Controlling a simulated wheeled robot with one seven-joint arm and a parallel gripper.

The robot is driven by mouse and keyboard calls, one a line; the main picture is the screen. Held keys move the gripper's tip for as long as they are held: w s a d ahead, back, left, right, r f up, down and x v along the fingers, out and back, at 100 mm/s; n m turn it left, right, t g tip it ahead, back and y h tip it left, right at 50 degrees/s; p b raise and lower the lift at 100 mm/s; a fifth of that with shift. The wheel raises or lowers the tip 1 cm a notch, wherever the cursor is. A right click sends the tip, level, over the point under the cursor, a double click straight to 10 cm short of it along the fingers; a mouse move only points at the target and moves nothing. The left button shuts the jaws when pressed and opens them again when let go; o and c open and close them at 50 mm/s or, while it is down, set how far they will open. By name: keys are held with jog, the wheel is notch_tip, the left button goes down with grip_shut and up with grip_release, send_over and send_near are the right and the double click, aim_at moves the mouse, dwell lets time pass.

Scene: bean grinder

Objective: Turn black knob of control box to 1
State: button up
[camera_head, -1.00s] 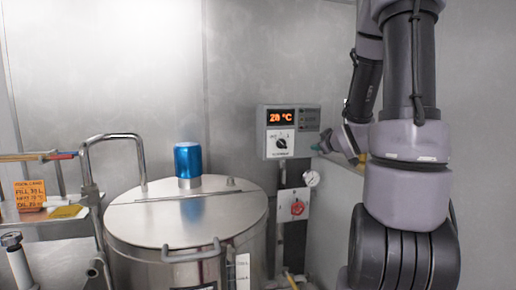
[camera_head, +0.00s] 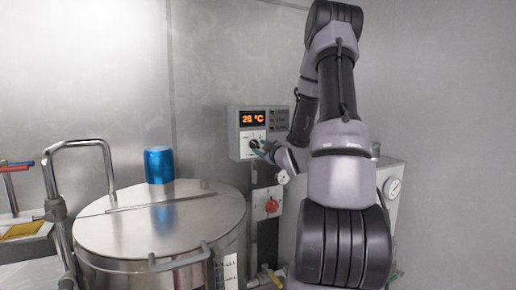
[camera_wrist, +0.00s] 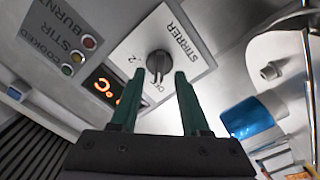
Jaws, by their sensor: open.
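The control box (camera_head: 233,148) hangs on the wall with an orange temperature display. In the head view the knob (camera_head: 254,143) is partly covered by my gripper. My gripper (camera_wrist: 160,79) is open, its green fingers pointing at the knob, with the knob's near end in line with the gap. I cannot tell whether the fingertips are around it or just short of it. No contact shows.
A steel vat (camera_head: 160,222) with a blue cylinder (camera_head: 159,165) on its lid stands left of the box. A red knob (camera_head: 271,206) on a lower panel and a small gauge (camera_head: 283,177) are below the box. Another gauge (camera_head: 392,188) is at the right.

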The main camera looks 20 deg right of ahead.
aim_at(255, 145)
jog(key=shift+w, duration=1.15)
grip_shut()
jog(key=shift+m, duration=0.3)
jog(key=m, duration=0.3)
jog(key=shift+m, duration=2.5)
